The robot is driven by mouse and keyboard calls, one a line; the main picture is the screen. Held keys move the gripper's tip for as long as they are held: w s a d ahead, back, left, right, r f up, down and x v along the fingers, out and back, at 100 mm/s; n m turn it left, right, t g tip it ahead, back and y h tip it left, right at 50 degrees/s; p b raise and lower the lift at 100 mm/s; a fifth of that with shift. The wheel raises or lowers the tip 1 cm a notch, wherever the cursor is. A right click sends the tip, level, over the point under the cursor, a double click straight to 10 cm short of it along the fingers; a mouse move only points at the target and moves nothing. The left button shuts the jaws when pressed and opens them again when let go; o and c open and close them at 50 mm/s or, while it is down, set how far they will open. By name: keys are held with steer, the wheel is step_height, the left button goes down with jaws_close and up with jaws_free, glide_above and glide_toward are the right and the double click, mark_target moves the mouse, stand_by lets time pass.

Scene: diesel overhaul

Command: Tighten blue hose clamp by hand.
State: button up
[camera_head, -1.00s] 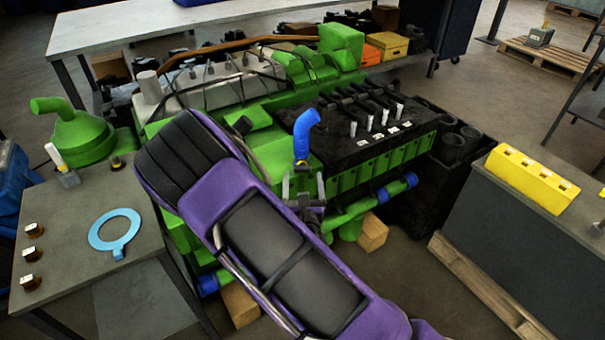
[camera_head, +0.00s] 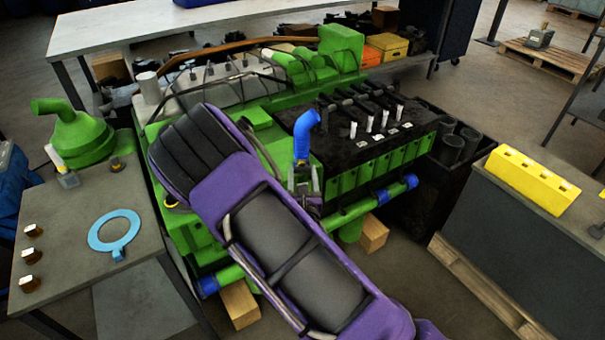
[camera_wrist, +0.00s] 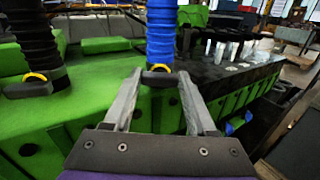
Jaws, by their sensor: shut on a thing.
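A blue ribbed hose (camera_head: 305,137) rises from the green engine, just left of its black top cover; it also shows in the wrist view (camera_wrist: 160,32). At its foot is a dark clamp band with a yellow curved grip (camera_wrist: 158,68), in the wrist view. My gripper (camera_wrist: 158,78) has one grey finger on each side of the clamp, shut on it. In the head view my gripper (camera_head: 304,172) is at the hose's foot, and the clamp is mostly hidden there.
A table (camera_head: 75,225) with a light-blue ring (camera_head: 115,232) is on the left. A grey bench with a yellow block (camera_head: 532,178) is on the right.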

steer(key=shift+c, duration=0.5)
steer(key=shift+m, duration=0.4)
steer(key=m, duration=0.6)
steer(key=shift+m, duration=0.3)
steer(key=m, duration=0.6)
steer(key=shift+d+f+m, duration=0.1)
steer(key=shift+m, duration=0.2)
steer(key=o, duration=1.4)
